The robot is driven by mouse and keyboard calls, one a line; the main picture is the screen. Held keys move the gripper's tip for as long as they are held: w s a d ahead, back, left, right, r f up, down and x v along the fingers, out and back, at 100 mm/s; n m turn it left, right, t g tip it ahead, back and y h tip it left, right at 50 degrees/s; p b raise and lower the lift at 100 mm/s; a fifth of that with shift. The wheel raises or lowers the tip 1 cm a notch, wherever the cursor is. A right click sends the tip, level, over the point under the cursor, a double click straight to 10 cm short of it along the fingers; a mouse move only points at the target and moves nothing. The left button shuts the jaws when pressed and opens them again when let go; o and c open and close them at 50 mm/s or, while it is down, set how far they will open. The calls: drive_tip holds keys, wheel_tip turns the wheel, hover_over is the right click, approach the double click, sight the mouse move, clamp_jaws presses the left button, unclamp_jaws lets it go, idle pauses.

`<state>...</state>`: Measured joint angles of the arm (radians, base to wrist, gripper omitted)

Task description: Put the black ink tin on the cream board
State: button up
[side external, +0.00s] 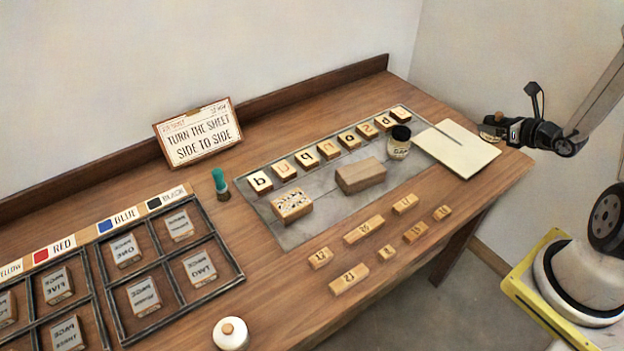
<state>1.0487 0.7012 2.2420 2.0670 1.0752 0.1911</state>
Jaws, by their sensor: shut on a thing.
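A small jar with a black lid and a pale label (399,143) stands upright at the right end of the grey slab, beside the cream board; its label is too small to read. The cream board (470,160) lies flat at the table's right end, with a thin dark tool (447,132) across its upper left part. My gripper (493,124) is above and right of the board, shut on a small tan-and-dark thing (489,134). The fingers hide part of it, and I cannot tell whether it is the black ink tin.
The grey slab (320,223) carries a row of letter blocks, a wooden block (361,176) and a lettered block (292,205). Several numbered wooden pieces lie in front. A divided tray (232,268), green-topped tool (220,184), white knobbed pot (231,334) and sign (198,132) are farther left.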

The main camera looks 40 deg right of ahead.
drive_tip(key=w+d+f, duration=0.2)
drive_tip(key=w, duration=0.1)
drive_tip(key=w+d+f, duration=0.2)
drive_tip(key=w+f, duration=0.1)
drive_tip(key=w+d+f, duration=0.2)
drive_tip(key=w+f, duration=0.1)
drive_tip(key=shift+w+d, duration=0.2)
drive_tip(key=shift+w, duration=0.2)
drive_tip(key=shift+w+d+f, duration=0.3)
drive_tip(key=shift+w+f, duration=0.05)
drive_tip(key=shift+f, duration=0.1)
drive_tip(key=shift+w+d+f, duration=0.1)
drive_tip(key=shift+w+f, duration=0.1)
drive_tip(key=shift+f, duration=1.6)
drive_tip(key=shift+f, duration=0.35)
drive_tip(key=o, duration=1.3)
drive_tip(key=shift+o, duration=0.2)
